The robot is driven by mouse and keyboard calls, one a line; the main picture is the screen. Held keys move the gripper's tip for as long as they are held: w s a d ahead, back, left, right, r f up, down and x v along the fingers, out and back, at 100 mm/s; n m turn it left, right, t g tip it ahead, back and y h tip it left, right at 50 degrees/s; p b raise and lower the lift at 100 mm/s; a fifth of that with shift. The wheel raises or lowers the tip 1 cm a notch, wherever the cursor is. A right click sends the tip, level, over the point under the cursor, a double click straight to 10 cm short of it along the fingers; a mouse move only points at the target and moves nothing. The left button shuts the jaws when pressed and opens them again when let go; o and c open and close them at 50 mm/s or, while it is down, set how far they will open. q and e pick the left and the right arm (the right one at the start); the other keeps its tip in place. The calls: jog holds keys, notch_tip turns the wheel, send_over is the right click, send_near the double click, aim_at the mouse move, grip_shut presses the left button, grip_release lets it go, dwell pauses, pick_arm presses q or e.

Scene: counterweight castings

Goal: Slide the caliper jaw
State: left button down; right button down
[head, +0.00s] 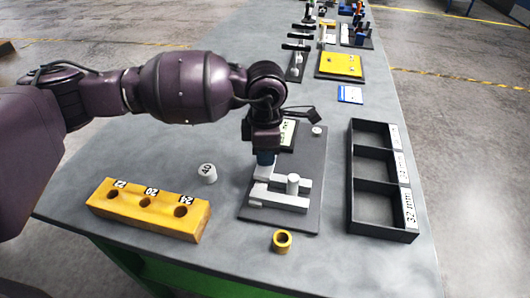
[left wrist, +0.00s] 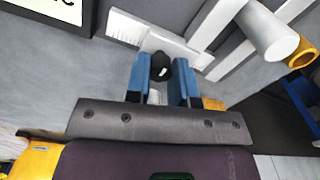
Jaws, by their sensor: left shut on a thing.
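The grey caliper (head: 278,203) lies on a dark board (head: 312,170), with a grey cylinder (head: 293,184) standing between its two jaw arms. In the left wrist view the light scaled beam (left wrist: 140,30) and the cylinder (left wrist: 270,36) show too; I cannot tell whether the jaws touch the cylinder. In the head view the gripper hides the knob. My right gripper is not in view.
A yellow block (head: 150,222) with three numbered holes, a white cylinder (head: 207,173) and a yellow ring (head: 282,241) stand near the board. A black tray (head: 383,237) with three compartments is on the right. More tool boards, including a yellow one (head: 341,64), lie farther back.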

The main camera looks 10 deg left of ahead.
pick_arm(q)
jog(key=w, duration=0.3)
jog(key=shift+b, duration=0.35)
jog(key=shift+s, duration=0.1)
jog(key=c, duration=1)
grip_release()
notch_tip(320, 180, up, 11)
jog(key=shift+f+p, duration=0.1)
jog(key=shift+p, duration=0.45)
